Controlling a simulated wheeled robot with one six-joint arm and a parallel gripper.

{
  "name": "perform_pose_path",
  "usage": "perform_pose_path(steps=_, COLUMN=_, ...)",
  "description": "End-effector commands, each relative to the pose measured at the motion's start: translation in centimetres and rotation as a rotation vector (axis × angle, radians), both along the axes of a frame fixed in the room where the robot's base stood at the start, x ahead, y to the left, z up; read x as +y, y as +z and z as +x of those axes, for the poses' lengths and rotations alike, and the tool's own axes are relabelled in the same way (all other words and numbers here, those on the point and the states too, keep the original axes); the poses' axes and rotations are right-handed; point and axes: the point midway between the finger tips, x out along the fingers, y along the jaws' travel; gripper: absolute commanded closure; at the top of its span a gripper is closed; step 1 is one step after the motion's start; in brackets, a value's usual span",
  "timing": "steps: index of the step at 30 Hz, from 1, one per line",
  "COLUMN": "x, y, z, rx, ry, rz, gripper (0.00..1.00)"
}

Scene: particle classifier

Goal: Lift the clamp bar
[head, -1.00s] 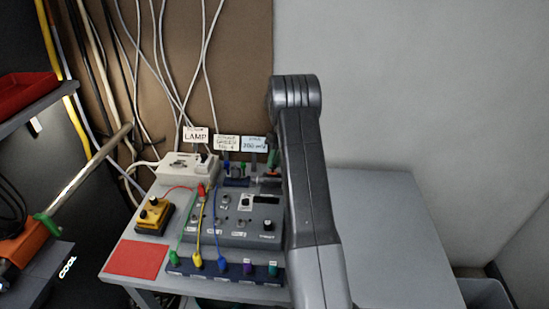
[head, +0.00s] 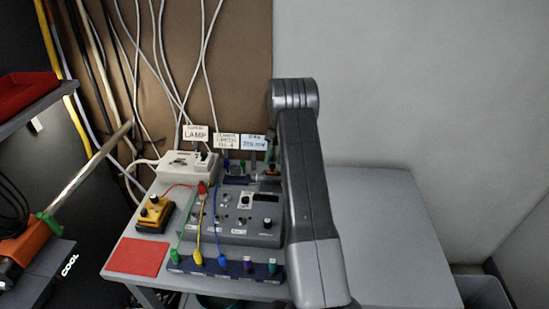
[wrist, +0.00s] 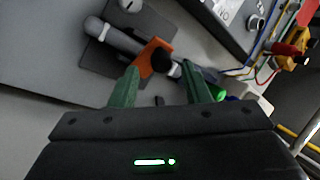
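The likely clamp bar is an orange bar (wrist: 148,62) with a round black knob, lying across a grey cylinder on a dark plate (wrist: 113,58) in the wrist view. My gripper (wrist: 160,68) has two green fingers spread apart, with nothing held between them. In the picture, the fingertips are close to the orange bar and knob, one on either side. I cannot tell how far above it they are.
A grey control box (head: 240,218) with coloured cables stands left of my arm. A yellow box (head: 153,214), a white unit (head: 188,166) and a red mat (head: 137,257) are further left. A dark strip of coloured plugs (head: 225,265) lies in front. The table's right side (head: 390,230) is clear.

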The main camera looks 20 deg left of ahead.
Motion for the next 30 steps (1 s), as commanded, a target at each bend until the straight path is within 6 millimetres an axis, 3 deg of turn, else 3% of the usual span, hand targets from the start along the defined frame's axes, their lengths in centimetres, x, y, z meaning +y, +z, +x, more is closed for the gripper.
perform_pose_path(steps=7, x=-0.2, y=0.9, z=0.5, rx=-0.002, ry=0.0, rz=0.001, gripper=0.57)
perform_pose_path(steps=18, x=-1.2, y=5.9, z=2.7, rx=-0.002, ry=-0.001, rz=0.001, gripper=0.57)
perform_pose_path(steps=30, x=-1.3, y=6.8, z=3.0, rx=0.0, ry=0.0, rz=0.0, gripper=0.57)
